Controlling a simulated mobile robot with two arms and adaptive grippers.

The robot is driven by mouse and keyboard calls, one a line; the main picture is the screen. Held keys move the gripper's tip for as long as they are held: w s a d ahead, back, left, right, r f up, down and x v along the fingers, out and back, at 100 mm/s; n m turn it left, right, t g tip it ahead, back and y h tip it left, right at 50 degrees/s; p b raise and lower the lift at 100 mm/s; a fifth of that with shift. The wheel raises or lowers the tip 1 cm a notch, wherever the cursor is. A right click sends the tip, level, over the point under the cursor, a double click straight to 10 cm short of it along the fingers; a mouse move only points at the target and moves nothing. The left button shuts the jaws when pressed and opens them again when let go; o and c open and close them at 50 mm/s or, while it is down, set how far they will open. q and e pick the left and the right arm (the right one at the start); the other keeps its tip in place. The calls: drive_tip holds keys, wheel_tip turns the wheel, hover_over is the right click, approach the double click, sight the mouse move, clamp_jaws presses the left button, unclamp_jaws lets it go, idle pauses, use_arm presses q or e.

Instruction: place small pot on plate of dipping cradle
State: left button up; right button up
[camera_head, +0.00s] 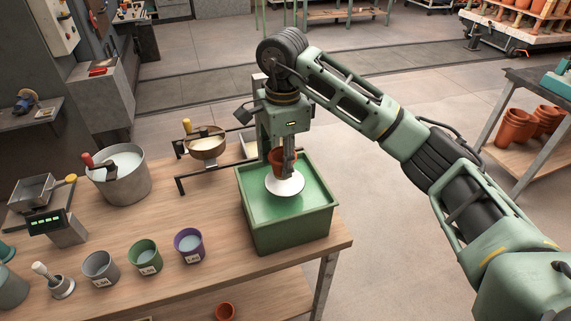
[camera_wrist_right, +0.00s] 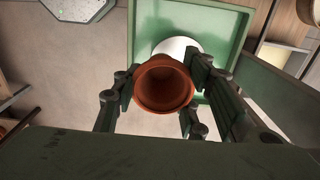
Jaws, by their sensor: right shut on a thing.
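A small terracotta pot (camera_head: 281,160) is held upright in my right gripper (camera_head: 289,158), partly hidden by a finger in the head view. In the right wrist view the pot (camera_wrist_right: 163,84) sits between the two fingers (camera_wrist_right: 160,90), its open mouth facing the camera. The white round plate (camera_head: 285,184) of the dipping cradle is just under the pot, above the green tub (camera_head: 300,228). In the wrist view the plate (camera_wrist_right: 178,47) shows partly behind the pot. I cannot tell whether pot and plate touch. My left gripper is not in view.
The tub stands at the right end of a wooden bench (camera_head: 190,270). To its left are a purple cup (camera_head: 188,246), a green cup (camera_head: 145,257), a grey cup (camera_head: 101,268) and a metal bucket (camera_head: 121,180). A brown bowl (camera_head: 206,147) stands behind on a black frame.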

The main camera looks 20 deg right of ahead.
drive_tip(key=w, duration=0.1)
drive_tip(key=w+d+f, duration=0.1)
drive_tip(key=w+f+p, duration=0.1)
drive_tip(key=shift+w+d, duration=0.1)
drive_tip(key=shift+d, duration=0.2)
drive_tip(key=shift+f, duration=0.25)
wheel_tip(320, 180, down, 3)
drive_tip(key=shift+f+p, duration=0.1)
drive_tip(key=shift+p, duration=0.95)
drive_tip(key=shift+f, duration=0.2)
drive_tip(key=o, duration=1.2)
